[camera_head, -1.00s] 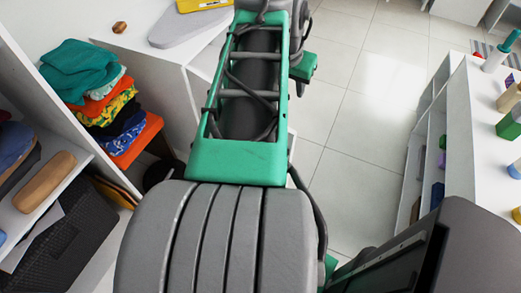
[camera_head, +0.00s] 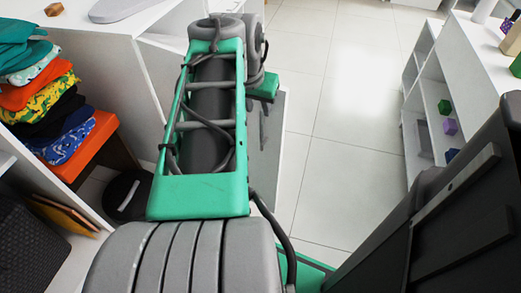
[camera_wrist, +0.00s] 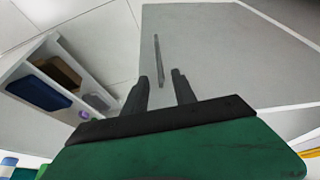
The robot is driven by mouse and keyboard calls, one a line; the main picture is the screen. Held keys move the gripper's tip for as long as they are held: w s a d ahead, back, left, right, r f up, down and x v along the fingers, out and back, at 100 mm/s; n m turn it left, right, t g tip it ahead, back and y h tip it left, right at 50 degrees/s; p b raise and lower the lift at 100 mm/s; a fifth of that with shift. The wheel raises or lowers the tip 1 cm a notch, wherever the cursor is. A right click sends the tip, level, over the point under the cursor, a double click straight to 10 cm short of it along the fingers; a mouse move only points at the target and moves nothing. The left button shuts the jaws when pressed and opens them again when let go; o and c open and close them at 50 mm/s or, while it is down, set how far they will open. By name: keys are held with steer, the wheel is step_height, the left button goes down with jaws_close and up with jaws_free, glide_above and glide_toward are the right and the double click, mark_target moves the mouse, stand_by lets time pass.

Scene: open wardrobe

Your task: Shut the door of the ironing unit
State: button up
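The ironing unit (camera_head: 95,45) is a white cabinet at the upper left of the head view, with a grey ironing board (camera_head: 118,9) on top. Its grey door (camera_head: 273,150) shows to the right of my arm, standing out from the cabinet. The door fills much of the wrist view (camera_wrist: 225,50), with a thin bar handle (camera_wrist: 157,55) on its face. My gripper (camera_wrist: 160,77) has two dark fingers apart, one on each side of the handle's lower end. I cannot tell whether they touch it. My arm hides the gripper in the head view.
Folded clothes (camera_head: 40,95) sit on an orange stool (camera_head: 85,150) at left. A round black object (camera_head: 128,195) lies on the floor nearby. A white shelf unit (camera_head: 425,90) stands at right. Tiled floor (camera_head: 345,120) between is clear.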

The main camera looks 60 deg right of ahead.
mark_target(261, 124)
steer(key=b+x, duration=0.1)
steer(key=x, duration=0.2)
steer(key=b+x, duration=0.1)
steer(key=x, duration=0.3)
steer(key=a+b+x, duration=0.1)
steer(key=x, duration=0.2)
steer(key=shift+d+f+b, duration=0.15)
steer(key=shift+f+b, duration=0.15)
steer(key=shift+f, duration=0.05)
steer(key=shift+c, duration=0.5)
jaws_close()
stand_by(0.3)
